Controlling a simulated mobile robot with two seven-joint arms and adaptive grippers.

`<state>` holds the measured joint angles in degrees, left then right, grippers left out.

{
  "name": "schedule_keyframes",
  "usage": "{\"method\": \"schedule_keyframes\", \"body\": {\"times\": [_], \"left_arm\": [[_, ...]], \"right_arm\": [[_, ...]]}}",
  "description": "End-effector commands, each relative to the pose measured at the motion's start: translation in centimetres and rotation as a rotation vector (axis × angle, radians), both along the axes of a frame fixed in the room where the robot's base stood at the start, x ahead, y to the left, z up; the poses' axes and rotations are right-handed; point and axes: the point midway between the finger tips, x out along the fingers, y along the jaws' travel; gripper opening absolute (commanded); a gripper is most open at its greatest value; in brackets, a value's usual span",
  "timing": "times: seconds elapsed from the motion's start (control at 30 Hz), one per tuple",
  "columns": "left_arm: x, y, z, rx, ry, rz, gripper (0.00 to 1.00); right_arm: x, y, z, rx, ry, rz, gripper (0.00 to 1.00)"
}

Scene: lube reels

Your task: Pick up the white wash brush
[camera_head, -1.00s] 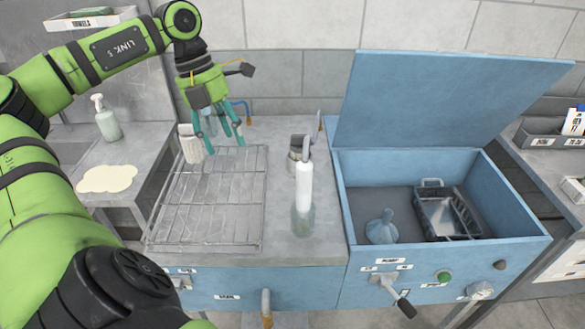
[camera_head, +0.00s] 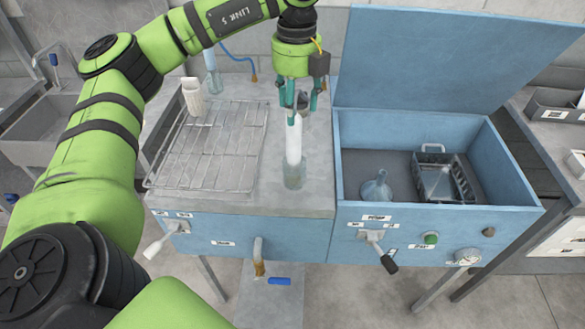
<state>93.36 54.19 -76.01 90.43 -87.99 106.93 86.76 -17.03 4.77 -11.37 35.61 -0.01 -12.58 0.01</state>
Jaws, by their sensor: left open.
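The white wash brush (camera_head: 293,143) looks to be the upright white cylinder with a grey hooked top. It stands in a clear glass jar (camera_head: 294,172) on the grey worktop. My left gripper (camera_head: 299,108) is open and points down, with its teal fingers at the top of the brush. The grey hook shows between the fingers. I cannot tell whether any finger touches it. My right gripper is not in view.
A wire rack (camera_head: 207,157) lies left of the jar, with a white object (camera_head: 193,97) at its back. To the right, an open blue basin (camera_head: 345,195) holds a funnel (camera_head: 376,189) and a dark basket (camera_head: 454,187). Its raised lid (camera_head: 450,65) stands behind.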

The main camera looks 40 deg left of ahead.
Motion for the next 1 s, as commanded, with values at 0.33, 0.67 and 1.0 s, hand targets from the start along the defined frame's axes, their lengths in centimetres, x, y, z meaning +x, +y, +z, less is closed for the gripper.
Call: {"method": "schedule_keyframes", "body": {"times": [0.33,0.67,1.0], "left_arm": [[0.0,0.0,-3.0,-0.003,0.001,-0.002,0.57],[0.1,0.2,-7.5,-0.004,0.002,-0.002,0.57],[0.2,0.2,-8.7,-0.006,-0.002,-0.002,0.57]], "right_arm": [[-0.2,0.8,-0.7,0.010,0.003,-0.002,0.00],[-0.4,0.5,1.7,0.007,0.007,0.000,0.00],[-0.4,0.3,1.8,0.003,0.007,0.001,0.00]]}}
